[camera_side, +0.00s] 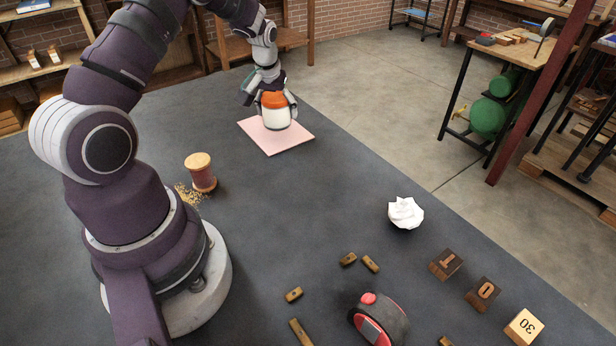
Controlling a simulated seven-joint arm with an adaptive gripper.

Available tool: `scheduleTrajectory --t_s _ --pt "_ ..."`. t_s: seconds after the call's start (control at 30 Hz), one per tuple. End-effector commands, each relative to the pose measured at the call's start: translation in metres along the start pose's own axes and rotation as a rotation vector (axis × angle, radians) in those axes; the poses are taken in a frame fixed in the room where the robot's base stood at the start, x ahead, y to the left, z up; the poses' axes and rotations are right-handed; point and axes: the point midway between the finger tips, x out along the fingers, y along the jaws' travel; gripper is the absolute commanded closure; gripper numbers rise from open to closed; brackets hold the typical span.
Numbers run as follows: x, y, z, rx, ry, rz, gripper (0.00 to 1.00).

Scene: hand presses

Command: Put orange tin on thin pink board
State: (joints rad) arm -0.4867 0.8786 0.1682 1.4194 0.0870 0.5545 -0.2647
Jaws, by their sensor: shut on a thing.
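The orange tin (277,117) has an orange upper part and a pale lower part and looks upright. My gripper (274,100) is shut on it from above, with fingers at its upper sides. The thin pink board (291,142) lies flat on the dark table at the back. The tin is over the board's middle to back part and hides some of it. I cannot tell whether the tin's base touches the board or hangs just above it.
The table around the board's front is clear.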

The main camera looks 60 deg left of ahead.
Motion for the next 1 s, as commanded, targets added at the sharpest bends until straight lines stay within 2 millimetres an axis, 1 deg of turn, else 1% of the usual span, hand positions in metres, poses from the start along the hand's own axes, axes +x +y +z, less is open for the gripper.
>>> scheduleTrajectory --t_s 0.13,0.23,0.33,0.67,0.7,0.87,0.9,1.0 --pt "0.004 0.002 -0.011 0.001 0.003 0.001 0.76" --pt "0.024 0.002 -0.004 0.001 -0.003 -0.001 0.76" --pt "0.036 0.002 -0.001 0.001 0.000 0.000 0.76" --pt "0.040 0.002 0.000 0.000 0.003 0.001 0.76" --pt "0.039 0.002 0.000 0.000 0.003 0.001 0.30" --pt "0.039 0.002 0.000 0.000 0.003 0.001 0.09" --pt "0.039 0.002 0.000 0.000 0.003 0.001 0.07" --pt "0.039 0.002 0.000 0.000 0.003 0.001 0.07"
